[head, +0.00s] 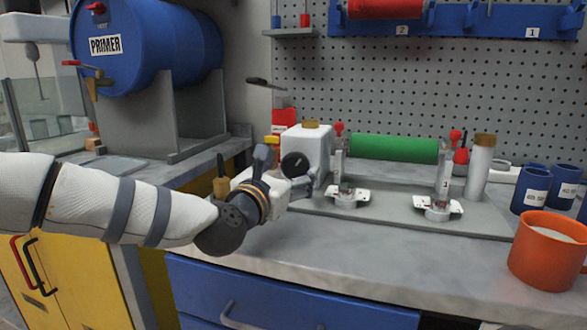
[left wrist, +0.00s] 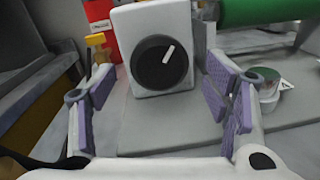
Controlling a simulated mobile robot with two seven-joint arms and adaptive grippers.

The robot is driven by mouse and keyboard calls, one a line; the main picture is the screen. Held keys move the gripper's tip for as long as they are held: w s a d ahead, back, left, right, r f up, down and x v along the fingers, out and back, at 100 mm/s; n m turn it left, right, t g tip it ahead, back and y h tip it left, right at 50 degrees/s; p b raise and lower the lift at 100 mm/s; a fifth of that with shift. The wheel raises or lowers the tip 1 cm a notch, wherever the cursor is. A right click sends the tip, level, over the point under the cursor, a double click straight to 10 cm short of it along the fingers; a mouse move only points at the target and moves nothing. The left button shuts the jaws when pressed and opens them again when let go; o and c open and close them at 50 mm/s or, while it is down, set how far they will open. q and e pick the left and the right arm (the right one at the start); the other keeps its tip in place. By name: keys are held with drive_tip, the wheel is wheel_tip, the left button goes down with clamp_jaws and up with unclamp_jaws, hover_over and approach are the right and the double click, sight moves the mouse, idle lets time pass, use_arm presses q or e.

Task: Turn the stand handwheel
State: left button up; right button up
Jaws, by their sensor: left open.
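A white box (head: 306,145) stands at the left end of the green roller's stand. A round black knob (head: 294,165) with a white pointer mark is on its front. In the left wrist view the black knob (left wrist: 160,62) is upper centre, its mark tilted up to the right. I cannot tell whether this knob is the stand handwheel; no spoked wheel shows clearly. My left gripper (head: 284,174) is open in front of the box. In the left wrist view its purple-padded fingers (left wrist: 160,88) are spread either side of the knob, with nothing between them touching. My right gripper is not in view.
The green roller (head: 394,148) lies between uprights on a grey base plate (head: 400,221). Two low metal-and-white fittings (head: 347,196) (head: 438,208) sit in front. An orange pot (head: 549,251) and blue cups (head: 530,189) stand right. The front bench strip is clear.

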use_arm(q)
drive_tip(key=shift+x, duration=1.25)
drive_tip(key=c, duration=1.2)
drive_tip(key=shift+o, duration=0.2)
drive_tip(key=shift+r+m, duration=0.1)
drive_tip(key=shift+m, duration=0.2)
